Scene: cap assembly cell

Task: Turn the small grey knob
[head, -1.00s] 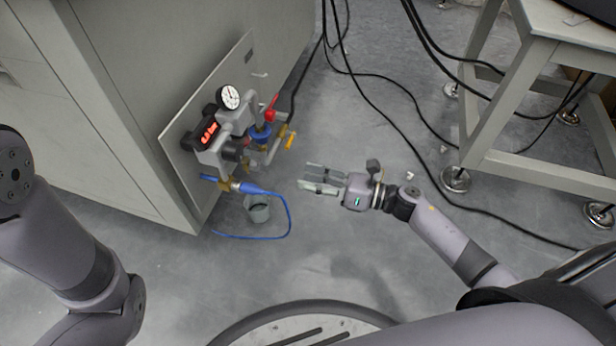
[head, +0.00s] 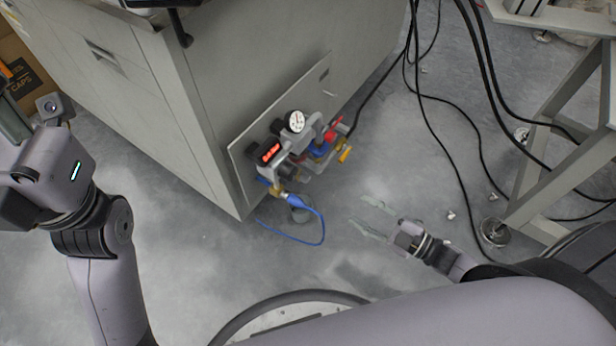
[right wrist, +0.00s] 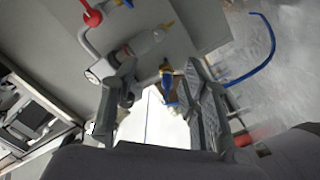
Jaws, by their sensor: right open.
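The wall panel (head: 240,160) carries a valve assembly with a white round gauge (head: 295,121), a red-lit display (head: 270,152), a red handle (head: 333,128) and a yellow lever (head: 345,155). I cannot clearly single out the small grey knob in the head view. My right gripper (head: 360,212) is open and empty, right of and below the assembly, apart from it. In the right wrist view its two fingers frame a brass fitting (right wrist: 167,68) with a blue part. My left gripper (head: 32,115) is at the left edge, far from the panel; its jaw opening is unclear.
A grey cabinet (head: 215,75) stands behind the panel. Black cables (head: 430,115) run over the floor, and a metal table frame (head: 555,130) stands at the right.

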